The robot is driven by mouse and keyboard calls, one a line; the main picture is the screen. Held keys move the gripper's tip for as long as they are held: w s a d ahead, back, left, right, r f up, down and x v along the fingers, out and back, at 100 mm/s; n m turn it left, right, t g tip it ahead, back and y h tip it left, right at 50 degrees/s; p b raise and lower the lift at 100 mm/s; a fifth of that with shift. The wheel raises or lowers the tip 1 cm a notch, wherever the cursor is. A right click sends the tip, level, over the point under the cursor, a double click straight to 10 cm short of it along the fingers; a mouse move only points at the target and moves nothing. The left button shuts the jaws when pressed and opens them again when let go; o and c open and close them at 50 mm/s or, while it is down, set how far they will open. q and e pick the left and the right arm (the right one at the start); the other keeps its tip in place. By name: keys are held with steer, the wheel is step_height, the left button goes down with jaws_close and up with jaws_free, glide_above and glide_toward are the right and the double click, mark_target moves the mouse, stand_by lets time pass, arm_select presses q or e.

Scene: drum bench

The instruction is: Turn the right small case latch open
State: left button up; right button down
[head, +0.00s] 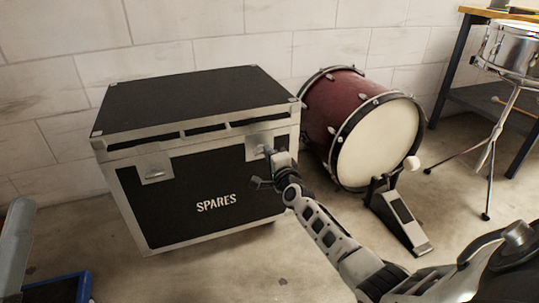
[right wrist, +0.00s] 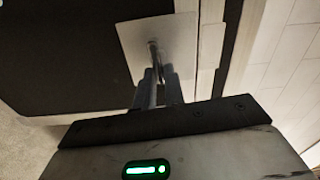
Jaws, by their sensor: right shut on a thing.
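The black case (head: 150,215) with metal edges and "SPARES" lettering stands on the floor, lid down. Its right small latch (head: 256,146) is a metal plate on the front near the right corner. Its left small latch (head: 153,170) is in plain view. My right gripper (head: 268,155) is at the right latch and hides part of it. In the right wrist view, the right latch's plate (right wrist: 172,38) is light grey, and my gripper's fingers (right wrist: 158,80) are shut on its thin turning tab. How far the tab is turned is hard to tell. My left gripper is out of view.
A red bass drum (head: 335,105) with a pedal (head: 400,212) stands right of the case, close to my right arm. A snare drum (head: 514,50) on a stand is at the far right. A blue-edged object (head: 60,290) lies at the bottom left. The wall is behind.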

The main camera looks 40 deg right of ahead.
steer(key=shift+a+f, duration=0.1)
stand_by(0.4)
steer(key=c, duration=1.5)
jaws_free()
